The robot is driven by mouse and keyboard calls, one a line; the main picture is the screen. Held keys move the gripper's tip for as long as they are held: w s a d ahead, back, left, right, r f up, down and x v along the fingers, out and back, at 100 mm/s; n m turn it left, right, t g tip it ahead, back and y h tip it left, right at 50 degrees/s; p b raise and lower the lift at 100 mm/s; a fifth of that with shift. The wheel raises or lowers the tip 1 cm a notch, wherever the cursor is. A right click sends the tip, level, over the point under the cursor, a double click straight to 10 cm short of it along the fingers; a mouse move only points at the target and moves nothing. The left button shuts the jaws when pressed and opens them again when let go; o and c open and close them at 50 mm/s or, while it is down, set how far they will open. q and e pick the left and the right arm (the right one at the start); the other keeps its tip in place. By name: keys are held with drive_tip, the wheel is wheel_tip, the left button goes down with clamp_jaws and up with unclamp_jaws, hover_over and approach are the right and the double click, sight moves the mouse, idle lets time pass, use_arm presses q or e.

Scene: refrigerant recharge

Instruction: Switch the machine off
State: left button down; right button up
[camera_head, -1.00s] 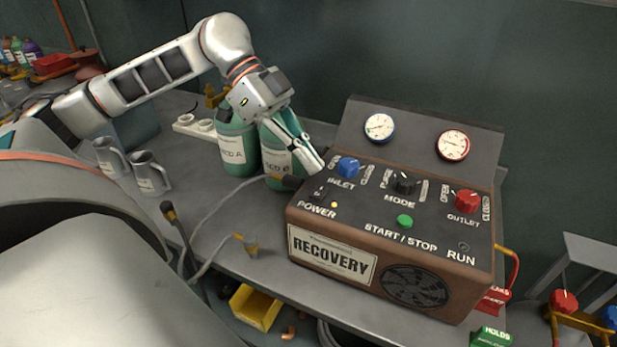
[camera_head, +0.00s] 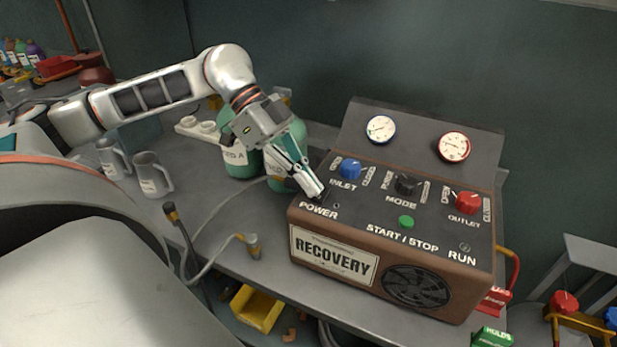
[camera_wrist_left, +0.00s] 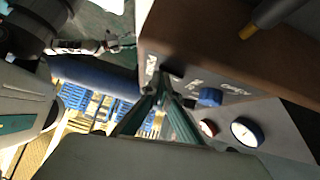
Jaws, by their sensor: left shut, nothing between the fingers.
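The recovery machine (camera_head: 335,264) is a brown box with a dark sloped top, standing on the grey bench. Its top bears a POWER label (camera_head: 319,211), a blue inlet knob (camera_head: 351,169), a black mode knob (camera_head: 407,183), a red outlet knob (camera_head: 467,203) and a green start/stop button (camera_head: 407,222). My left gripper (camera_head: 317,193) is shut and empty, with its tips at the power switch, which they hide. The small lamp (camera_head: 336,205) beside it looks dark. In the left wrist view the shut fingertips (camera_wrist_left: 166,84) are against the machine's panel edge.
Two green cylinders (camera_head: 240,160) stand behind my left gripper. Grey jugs (camera_head: 151,175) and a hose with a brass end (camera_head: 252,246) are on the bench to the left. A yellow bin (camera_head: 256,306) sits below the bench. Two gauges (camera_head: 454,147) rise on the machine's back panel.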

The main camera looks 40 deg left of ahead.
use_arm(q)
drive_tip(key=shift+w+f, duration=0.1)
drive_tip(key=shift+f, duration=0.05)
drive_tip(key=shift+w, duration=0.25)
drive_tip(key=shift+w+a+p, duration=0.2)
drive_tip(key=shift+w+p, duration=0.2)
drive_tip(key=shift+w, duration=0.2)
use_arm(e)
drive_tip(key=shift+w+a+r, duration=0.1)
drive_tip(key=shift+w+r, duration=0.05)
drive_tip(key=shift+r, duration=0.3)
